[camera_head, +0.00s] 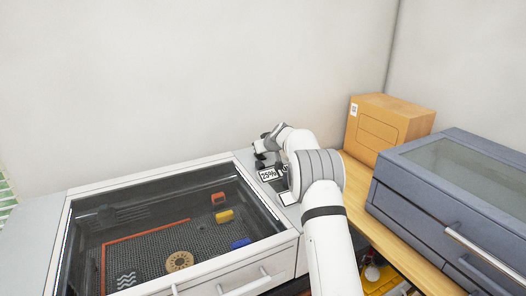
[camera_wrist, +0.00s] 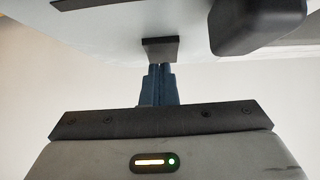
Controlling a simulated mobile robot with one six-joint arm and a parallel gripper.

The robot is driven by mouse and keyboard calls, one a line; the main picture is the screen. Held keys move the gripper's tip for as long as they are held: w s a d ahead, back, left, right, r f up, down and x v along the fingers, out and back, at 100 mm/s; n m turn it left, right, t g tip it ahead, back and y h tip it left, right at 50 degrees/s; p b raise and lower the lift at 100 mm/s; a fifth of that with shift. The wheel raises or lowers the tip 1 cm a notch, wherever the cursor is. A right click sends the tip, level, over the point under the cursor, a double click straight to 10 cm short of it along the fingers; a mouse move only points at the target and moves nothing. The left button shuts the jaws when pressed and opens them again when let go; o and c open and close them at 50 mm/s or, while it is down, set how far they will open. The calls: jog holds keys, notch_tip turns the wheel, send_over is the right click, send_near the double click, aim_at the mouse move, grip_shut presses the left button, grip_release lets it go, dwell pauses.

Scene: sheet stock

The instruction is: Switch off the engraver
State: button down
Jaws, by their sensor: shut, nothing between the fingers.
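The engraver (camera_head: 50,238) is a pale grey machine with a dark see-through lid, at lower left in the head view. A label or display reading "25%" (camera_head: 268,175) sits on its right-hand top panel, partly hidden by my arm. My gripper (camera_head: 261,160) is at the back of that panel. In the wrist view my gripper (camera_wrist: 160,68) is shut and empty, its fingertips at a small black block (camera_wrist: 160,48) on a pale surface. I cannot tell whether they touch it or whether the block is the switch. A larger dark rounded part (camera_wrist: 257,25) is to its right.
Under the lid are a perforated bed, a round tan piece (camera_head: 179,261) and small red, yellow and blue blocks. A cardboard box (camera_head: 378,132) and a blue-grey cabinet (camera_head: 420,215) stand right of my arm on a wooden surface. A wall stands behind.

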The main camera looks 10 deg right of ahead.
jog(key=shift+f+b, duration=0.6)
jog(key=shift+r+p, duration=0.4)
jog(key=shift+p, duration=0.05)
jog(key=shift+w+a, duration=0.1)
jog(key=shift+w+a+r+p, duration=0.1)
jog(key=shift+w+p, duration=0.25)
jog(key=shift+p, duration=0.15)
jog(key=shift+w+a+r+p, duration=0.1)
jog(key=shift+w+p, duration=0.25)
jog(key=shift+p, duration=0.1)
